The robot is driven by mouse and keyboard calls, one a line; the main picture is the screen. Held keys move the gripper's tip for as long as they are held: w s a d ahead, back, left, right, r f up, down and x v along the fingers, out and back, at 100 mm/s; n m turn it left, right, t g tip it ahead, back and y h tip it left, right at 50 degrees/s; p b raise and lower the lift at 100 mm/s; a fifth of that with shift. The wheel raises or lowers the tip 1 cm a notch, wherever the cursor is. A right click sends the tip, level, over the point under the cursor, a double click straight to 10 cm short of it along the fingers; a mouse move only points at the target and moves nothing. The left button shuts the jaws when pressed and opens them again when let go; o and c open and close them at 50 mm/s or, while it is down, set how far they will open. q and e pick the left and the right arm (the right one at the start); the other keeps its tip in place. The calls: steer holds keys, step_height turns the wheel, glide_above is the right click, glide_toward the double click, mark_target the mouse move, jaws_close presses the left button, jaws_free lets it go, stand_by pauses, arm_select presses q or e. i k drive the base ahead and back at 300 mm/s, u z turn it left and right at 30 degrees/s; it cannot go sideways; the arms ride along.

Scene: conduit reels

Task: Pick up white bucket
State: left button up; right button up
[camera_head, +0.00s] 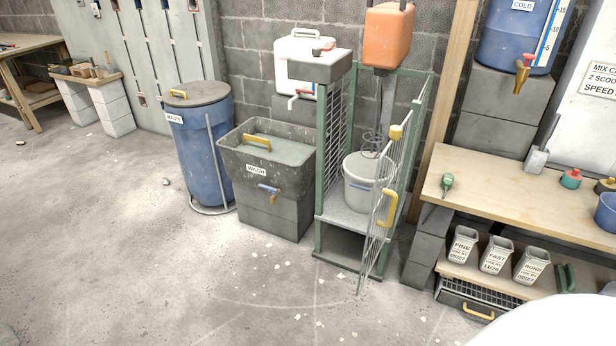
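The white bucket (359,184) stands upright on a shelf inside a green metal frame (321,160). A coiled mixer whisk (372,142) hangs down at the bucket's mouth; I cannot tell how far it reaches inside. A wire mesh gate (383,205) with a yellow handle (388,208) stands swung outward at the frame's right front and covers part of the bucket's right side. Neither of my grippers is in view.
A wash tub (234,168) and blue waste barrel (203,135) stand left of the frame. A wooden bench (520,205) with labelled containers (496,256) below is at the right. An orange tank (388,38) sits above the bucket. The floor in front is mostly clear.

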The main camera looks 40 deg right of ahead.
mark_target(359, 171)
steer(key=u, duration=0.3)
steer(key=i, duration=2.15)
steer(key=z, duration=1.1)
steer(key=i, duration=1)
steer(key=z, duration=1.15)
steer(key=i, duration=0.25)
steer(key=z, duration=0.3)
